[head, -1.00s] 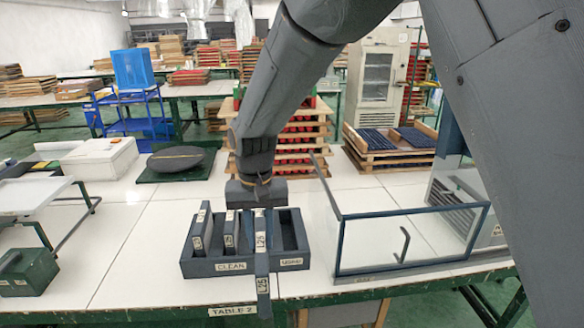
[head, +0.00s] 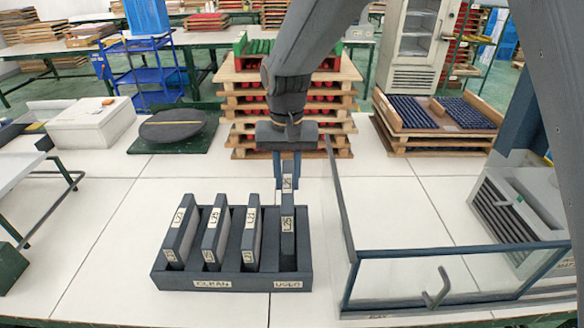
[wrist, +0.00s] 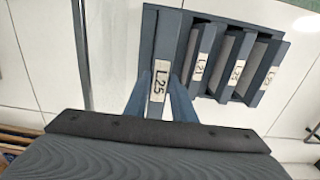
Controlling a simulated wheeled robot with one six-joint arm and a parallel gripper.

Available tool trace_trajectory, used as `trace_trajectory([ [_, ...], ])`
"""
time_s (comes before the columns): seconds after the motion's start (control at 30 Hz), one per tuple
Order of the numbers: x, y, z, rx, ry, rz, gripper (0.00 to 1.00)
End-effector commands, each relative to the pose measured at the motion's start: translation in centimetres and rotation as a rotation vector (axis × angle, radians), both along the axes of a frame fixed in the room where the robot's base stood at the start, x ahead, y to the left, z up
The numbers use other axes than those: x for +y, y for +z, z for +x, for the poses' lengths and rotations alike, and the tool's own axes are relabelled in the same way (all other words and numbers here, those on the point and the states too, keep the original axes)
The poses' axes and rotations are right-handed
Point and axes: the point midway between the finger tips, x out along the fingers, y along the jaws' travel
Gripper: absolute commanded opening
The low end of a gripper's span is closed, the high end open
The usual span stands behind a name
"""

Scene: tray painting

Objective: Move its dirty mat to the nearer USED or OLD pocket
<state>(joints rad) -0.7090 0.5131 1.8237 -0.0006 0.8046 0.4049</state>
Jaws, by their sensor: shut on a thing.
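My gripper (head: 287,176) is shut on a dark grey mat (head: 288,248) with white L25 labels. The mat stands upright at the right-hand pocket of the dark rack (head: 232,284), above the USED label (head: 288,284). Its lower end appears to be inside that pocket; the pocket floor is hidden. In the wrist view, the blue-grey fingers (wrist: 160,97) flank the L25 mat (wrist: 167,35). The rack's left part carries a CLEAN label (head: 212,284).
Several upright mats, such as the one beside the held mat (head: 251,240), fill the left pockets. A glass-sided enclosure (head: 440,255) stands close on the right. A white box (head: 92,135) and a dark round pad (head: 171,126) lie behind left. White table is clear left of the rack.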

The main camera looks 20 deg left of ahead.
Motion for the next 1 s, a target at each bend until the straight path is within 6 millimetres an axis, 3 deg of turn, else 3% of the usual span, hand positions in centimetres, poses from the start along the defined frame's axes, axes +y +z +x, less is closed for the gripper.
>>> trace_trajectory([
  [0.27, 0.1, -1.2, 0.0, 0.000, 0.002, 0.000, 0.07],
  [1.0, 0.1, -7.8, -0.1, 0.000, 0.004, 0.000, 0.07],
])
